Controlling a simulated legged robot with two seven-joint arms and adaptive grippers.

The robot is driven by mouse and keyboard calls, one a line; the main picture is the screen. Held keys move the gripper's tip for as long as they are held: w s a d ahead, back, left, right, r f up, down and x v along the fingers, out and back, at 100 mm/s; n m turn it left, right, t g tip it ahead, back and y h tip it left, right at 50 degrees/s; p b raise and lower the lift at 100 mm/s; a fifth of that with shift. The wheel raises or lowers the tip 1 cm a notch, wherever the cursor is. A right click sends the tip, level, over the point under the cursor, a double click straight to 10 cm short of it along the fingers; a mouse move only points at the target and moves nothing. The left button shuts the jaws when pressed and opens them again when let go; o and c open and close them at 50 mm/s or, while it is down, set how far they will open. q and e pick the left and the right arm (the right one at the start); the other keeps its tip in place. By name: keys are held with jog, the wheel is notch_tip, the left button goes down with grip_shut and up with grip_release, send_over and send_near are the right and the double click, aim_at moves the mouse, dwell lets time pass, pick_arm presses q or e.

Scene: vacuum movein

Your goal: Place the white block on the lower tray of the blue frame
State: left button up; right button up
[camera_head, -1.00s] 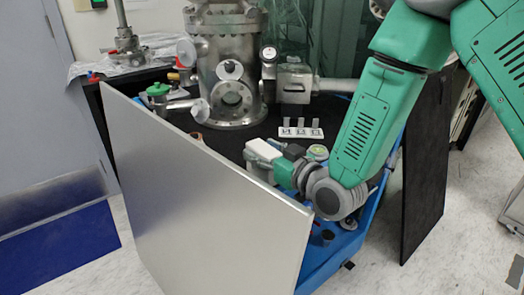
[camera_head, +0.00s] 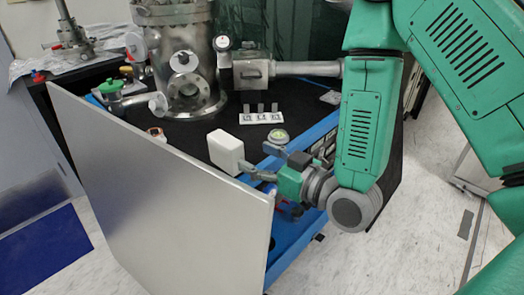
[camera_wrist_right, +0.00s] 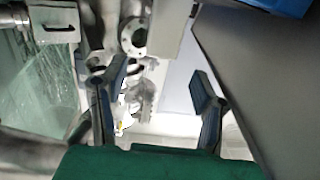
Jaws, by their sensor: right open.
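The white block (camera_head: 226,151) shows in the head view beside the black top, just left of my right gripper's fingers. My right gripper (camera_head: 250,172) is open, and its fingers reach left toward the block. I cannot tell whether they touch it. In the right wrist view the two fingers (camera_wrist_right: 160,82) stand wide apart, and I cannot make out the block between them. The blue frame (camera_head: 316,132) is partly covered by my right arm and the panel. Its lower tray (camera_head: 288,228) shows only in part below my gripper. My left gripper is not in view.
A large grey metal panel (camera_head: 165,195) stands in front of the frame, close to my gripper. The steel vacuum chamber (camera_head: 182,60) stands on the black top (camera_head: 200,130), near small labelled pieces (camera_head: 262,117).

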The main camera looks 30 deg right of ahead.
jog(key=s+d+f+m+g+h, duration=0.1)
jog(key=s+f+g, duration=0.5)
jog(key=f, duration=0.6)
jog(key=s+d+f+m+g+h, duration=0.1)
jog(key=s+f+g+h, duration=0.2)
jog(key=s+f+g, duration=0.3)
jog(key=s+f, duration=0.4)
jog(key=f, duration=0.2)
jog(key=shift+s+d+p, duration=0.25)
jog(key=shift+s+p, duration=0.1)
jog(key=shift+o, duration=0.4)
jog(key=s+d+f+m+g+h, duration=0.1)
jog(key=s+f+g, duration=0.2)
jog(key=s, duration=0.5)
jog(key=shift+d+f+g+h, duration=0.2)
jog(key=shift+d+g+h, duration=0.1)
jog(key=n+t+y+p, duration=0.2)
jog(key=t+y+p, duration=0.2)
jog(key=t+p, duration=0.75)
send_near(230, 141)
jog(key=shift+t, duration=0.35)
jog(key=b+x, duration=0.1)
jog(key=x, duration=0.5)
jog(key=b+x, duration=0.1)
jog(key=x, duration=0.5)
jog(key=shift+s+f, duration=0.1)
jog(key=shift+f, duration=0.1)
jog(key=c, duration=1)
